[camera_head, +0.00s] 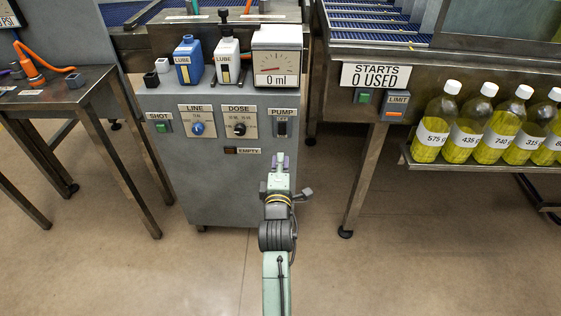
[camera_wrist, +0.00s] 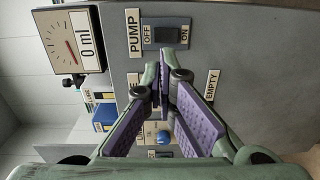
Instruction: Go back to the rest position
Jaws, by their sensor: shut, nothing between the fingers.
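My gripper (camera_head: 280,160) is in front of the grey cabinet (camera_head: 220,187), just below the PUMP switch (camera_head: 282,129), and it is shut and empty. In the wrist view my gripper (camera_wrist: 166,82) shows its purple-padded fingers pointing at the cabinet front. The PUMP switch, marked OFF and ON, also shows in the wrist view (camera_wrist: 165,34), apart from the fingers. I cannot tell whether the fingertips touch the cabinet.
A dial (camera_head: 277,62) reading 0 ml and two LUBE bottles, one blue (camera_head: 188,60) and one white (camera_head: 227,61), stand on the cabinet. A metal table (camera_head: 60,98) is at left. Yellow bottles (camera_head: 437,124) line a shelf at right. The floor (camera_head: 420,255) at lower right is clear.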

